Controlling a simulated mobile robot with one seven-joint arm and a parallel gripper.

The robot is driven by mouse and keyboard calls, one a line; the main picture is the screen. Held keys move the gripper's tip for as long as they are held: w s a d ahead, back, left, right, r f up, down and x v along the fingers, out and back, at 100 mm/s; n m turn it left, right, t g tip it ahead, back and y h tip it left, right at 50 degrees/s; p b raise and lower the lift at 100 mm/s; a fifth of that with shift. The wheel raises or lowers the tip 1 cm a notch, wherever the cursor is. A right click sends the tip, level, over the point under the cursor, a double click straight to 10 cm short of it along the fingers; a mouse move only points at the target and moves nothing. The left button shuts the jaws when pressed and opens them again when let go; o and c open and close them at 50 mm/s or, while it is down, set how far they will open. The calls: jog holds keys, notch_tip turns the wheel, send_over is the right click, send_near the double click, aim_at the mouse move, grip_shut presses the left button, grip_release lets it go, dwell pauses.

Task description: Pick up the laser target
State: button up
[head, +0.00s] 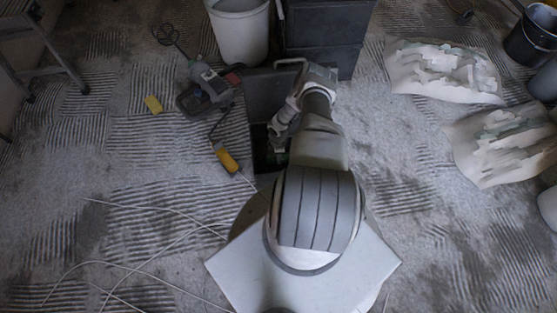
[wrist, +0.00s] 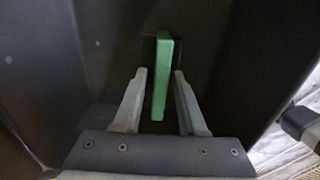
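The laser target looks like a thin green plate (wrist: 162,75) with a dark part beside it, standing inside a dark box in the wrist view. My gripper (wrist: 158,78) is open, with one pale finger on each side of the green plate. Gaps show between the plate and both fingers, so neither seems to touch it. In the head view my gripper (head: 276,140) reaches down into the dark open box (head: 262,90). There the green plate is mostly hidden by my arm and the box's shade.
The box walls (wrist: 235,60) rise close around my gripper. A white bucket (head: 240,35) and dark stacked crates (head: 325,35) stand behind. Plaster bags (head: 445,72) lie right; cables cross the floor.

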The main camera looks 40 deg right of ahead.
grip_shut()
